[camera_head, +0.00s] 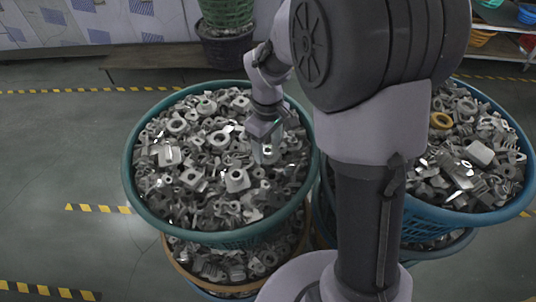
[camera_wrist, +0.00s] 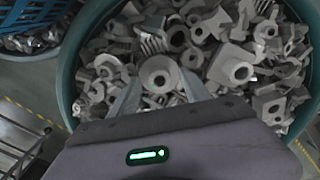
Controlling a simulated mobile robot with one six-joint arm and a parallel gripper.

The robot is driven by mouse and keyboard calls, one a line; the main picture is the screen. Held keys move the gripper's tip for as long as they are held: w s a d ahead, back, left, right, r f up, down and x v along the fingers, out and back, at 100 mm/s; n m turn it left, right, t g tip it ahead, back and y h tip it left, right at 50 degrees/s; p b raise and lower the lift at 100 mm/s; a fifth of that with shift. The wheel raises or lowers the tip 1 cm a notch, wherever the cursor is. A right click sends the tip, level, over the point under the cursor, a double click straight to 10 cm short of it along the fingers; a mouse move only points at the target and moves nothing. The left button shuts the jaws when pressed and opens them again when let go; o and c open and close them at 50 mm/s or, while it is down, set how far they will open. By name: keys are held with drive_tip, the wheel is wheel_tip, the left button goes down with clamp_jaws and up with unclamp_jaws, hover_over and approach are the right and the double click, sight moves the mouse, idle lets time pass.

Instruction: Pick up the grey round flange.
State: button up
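A grey round flange (camera_wrist: 149,69) with a dark centre hole lies on the heap of metal parts in the wrist view. My gripper (camera_wrist: 160,82) is open, with one finger on each side of the flange in this view. I cannot tell whether the fingertips touch it or are still above it. In the head view my gripper (camera_head: 266,152) points down into the right part of the near teal basket (camera_head: 128,180). I cannot single out this flange there, as my gripper and arm cover that spot.
Mixed grey parts crowd around the flange, including a block with a round hole (camera_wrist: 232,67) to its right and a fork-like piece (camera_wrist: 153,44) behind it. A blue basket (camera_head: 480,216) of parts stands to the right. Open floor (camera_head: 60,150) lies to the left.

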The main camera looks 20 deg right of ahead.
clamp_jaws()
